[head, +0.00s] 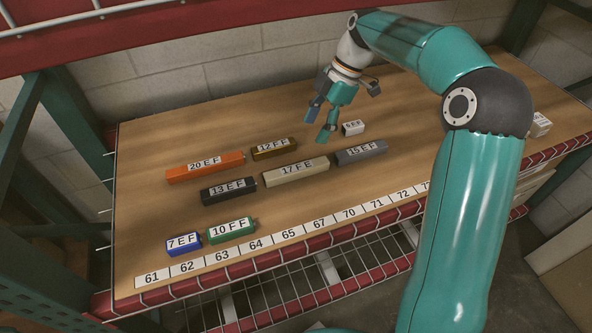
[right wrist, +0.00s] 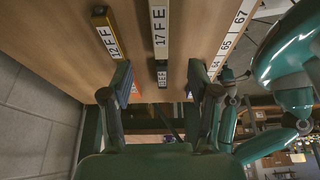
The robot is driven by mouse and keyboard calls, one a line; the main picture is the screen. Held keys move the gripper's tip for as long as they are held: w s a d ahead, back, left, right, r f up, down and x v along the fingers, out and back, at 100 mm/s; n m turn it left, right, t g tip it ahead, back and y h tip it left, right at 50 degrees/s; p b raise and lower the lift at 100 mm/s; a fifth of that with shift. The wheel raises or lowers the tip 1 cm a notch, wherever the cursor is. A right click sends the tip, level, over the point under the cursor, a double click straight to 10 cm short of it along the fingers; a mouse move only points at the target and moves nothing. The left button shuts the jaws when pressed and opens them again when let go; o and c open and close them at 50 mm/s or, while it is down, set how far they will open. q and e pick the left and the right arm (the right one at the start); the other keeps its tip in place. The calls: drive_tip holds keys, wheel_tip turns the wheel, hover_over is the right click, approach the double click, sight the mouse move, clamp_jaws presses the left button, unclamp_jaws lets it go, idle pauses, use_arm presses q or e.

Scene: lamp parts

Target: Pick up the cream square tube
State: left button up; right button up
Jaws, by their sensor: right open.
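The cream square tube (head: 297,172), labelled 17 F E, lies flat in the middle of the wooden shelf board (head: 140,200). In the right wrist view the cream tube (right wrist: 160,32) runs down from the top edge, in line with the gap between the fingers, and its upper end is out of frame. My right gripper (head: 320,122) is open and empty, above the board and behind the tube in the head view. It also shows in the right wrist view (right wrist: 159,80), apart from the tube. My left gripper is not in view.
Near the tube lie a brown tube (head: 273,149), a black one (head: 229,191), a grey one (head: 361,152) and a white block (head: 352,128). An orange tube (head: 205,168), a blue block (head: 184,244) and a green one (head: 231,230) lie left. The back of the board is clear.

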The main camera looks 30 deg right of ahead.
drive_tip(key=b, duration=0.1)
hover_over(297, 168)
drive_tip(key=d, duration=0.2)
drive_tip(key=f, duration=0.7)
drive_tip(key=shift+s, duration=0.2)
drive_tip(key=shift+b+x, duration=0.3)
drive_tip(key=shift+x, duration=2.35)
drive_tip(key=shift+d, duration=0.15)
clamp_jaws()
